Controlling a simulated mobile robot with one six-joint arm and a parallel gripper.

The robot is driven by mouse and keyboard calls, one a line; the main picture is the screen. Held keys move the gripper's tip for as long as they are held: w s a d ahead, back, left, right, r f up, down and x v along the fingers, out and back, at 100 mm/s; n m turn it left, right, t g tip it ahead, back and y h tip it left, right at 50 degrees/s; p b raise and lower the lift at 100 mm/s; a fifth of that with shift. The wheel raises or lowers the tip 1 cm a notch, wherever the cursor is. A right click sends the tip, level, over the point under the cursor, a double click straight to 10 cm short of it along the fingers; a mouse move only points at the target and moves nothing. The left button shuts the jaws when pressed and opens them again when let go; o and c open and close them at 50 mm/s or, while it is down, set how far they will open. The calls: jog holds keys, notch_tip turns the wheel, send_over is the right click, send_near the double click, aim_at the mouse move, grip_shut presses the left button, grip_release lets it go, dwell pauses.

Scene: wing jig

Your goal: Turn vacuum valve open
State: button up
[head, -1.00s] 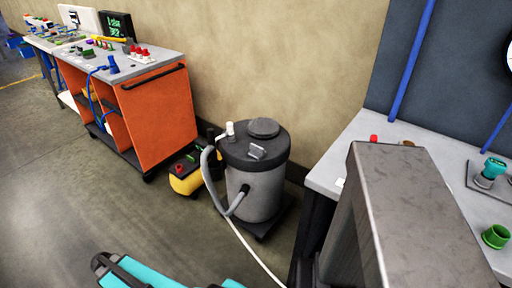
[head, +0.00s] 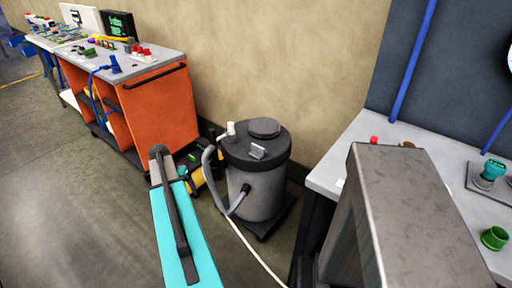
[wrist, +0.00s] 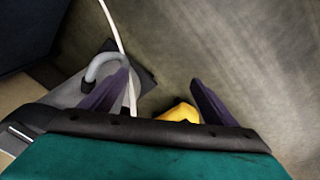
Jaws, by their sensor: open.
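A grey vacuum drum (head: 262,192) with a black lid stands on the floor. A small white fitting (head: 230,129) sticks up at the lid's left edge, and a grey hose (head: 208,165) curves down beside it. A teal-topped knob (head: 493,170) sits on a small plate on the right-hand bench. I cannot tell which of these is the vacuum valve. My gripper (wrist: 158,78) is open and empty in the wrist view, its dark fingers spread above the floor, with the hose (wrist: 103,62) behind the left finger. In the head view I cannot make out the fingers.
An orange cart (head: 160,105) stands at the left. A yellow unit (head: 193,181) is on the floor between cart and drum, partly covered by my teal arm. A white cable (head: 252,250) crosses the floor. The bench (head: 352,150) and a green cup (head: 494,238) are at the right.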

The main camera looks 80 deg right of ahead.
jog(key=s+d+r+m+h, duration=0.1)
jog(key=s+d+r+m, duration=0.3)
jog(key=s+d+r, duration=1)
jog(key=m+g+h, duration=0.1)
jog(key=m, duration=0.3)
send_near(257, 147)
jog(key=s+v, duration=0.1)
jog(key=v, duration=0.4)
jog(key=shift+w+f+p, duration=0.15)
jog(key=shift+w+p, duration=0.2)
jog(key=shift+w, duration=0.15)
jog(key=shift+f, duration=0.15)
jog(key=shift+d+p+x, duration=0.2)
jog(key=shift+p+x, duration=0.8)
jog(key=shift+x, duration=5.8)
